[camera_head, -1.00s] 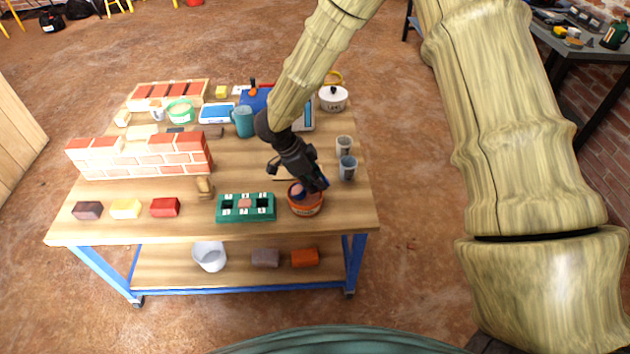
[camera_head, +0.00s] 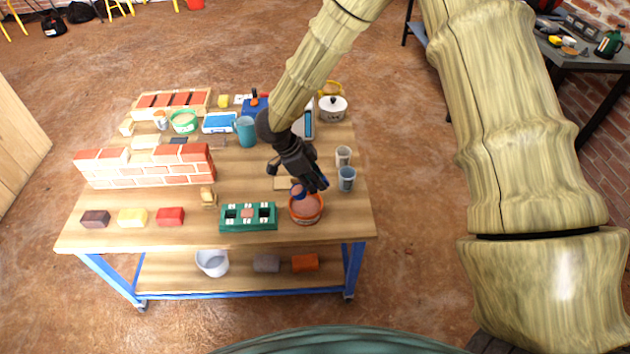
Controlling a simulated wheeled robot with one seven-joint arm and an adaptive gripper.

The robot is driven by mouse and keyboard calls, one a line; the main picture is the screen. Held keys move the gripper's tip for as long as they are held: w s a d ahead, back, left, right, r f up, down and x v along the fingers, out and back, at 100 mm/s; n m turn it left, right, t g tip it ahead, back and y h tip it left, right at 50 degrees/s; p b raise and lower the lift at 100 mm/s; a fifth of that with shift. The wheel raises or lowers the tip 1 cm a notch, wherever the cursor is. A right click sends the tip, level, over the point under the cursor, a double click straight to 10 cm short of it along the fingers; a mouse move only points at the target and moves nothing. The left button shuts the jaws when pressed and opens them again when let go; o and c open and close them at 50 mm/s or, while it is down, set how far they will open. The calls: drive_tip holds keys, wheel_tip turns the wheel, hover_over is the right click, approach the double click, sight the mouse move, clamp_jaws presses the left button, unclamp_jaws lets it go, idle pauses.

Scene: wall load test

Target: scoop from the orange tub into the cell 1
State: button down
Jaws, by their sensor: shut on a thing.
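The orange tub (camera_head: 306,216) stands near the front right of the table, with a brownish-pink fill inside. My gripper (camera_head: 312,186) is right over the tub, pointing down, and is shut on a small tool that I take for the scoop (camera_head: 298,191). The scoop's lower end is at the fill, and I cannot tell whether it is loaded. The green block with cells (camera_head: 248,227) lies just left of the tub. Its two outer cells look dark and its middle cell holds something pinkish. The cell numbers are too small to read.
A low brick wall (camera_head: 150,170) stands at the left. Purple, yellow and red blocks (camera_head: 170,216) lie along the front left. Two cups (camera_head: 346,179) stand right of my gripper. A teal mug (camera_head: 245,132) and a white pot (camera_head: 333,107) are farther back.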

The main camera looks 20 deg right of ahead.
drive_tip(key=shift+s+d+r+y+p, duration=0.1)
drive_tip(key=shift+d+y+p, duration=0.25)
drive_tip(key=shift+y, duration=0.2)
drive_tip(key=shift+s+d+y+p, duration=0.1)
drive_tip(key=shift+d+y+p, duration=0.1)
drive_tip(key=shift+y+p, duration=0.25)
drive_tip(key=shift+d+t+y, duration=0.2)
drive_tip(key=shift+t+y, duration=0.4)
drive_tip(key=shift+y, duration=0.4)
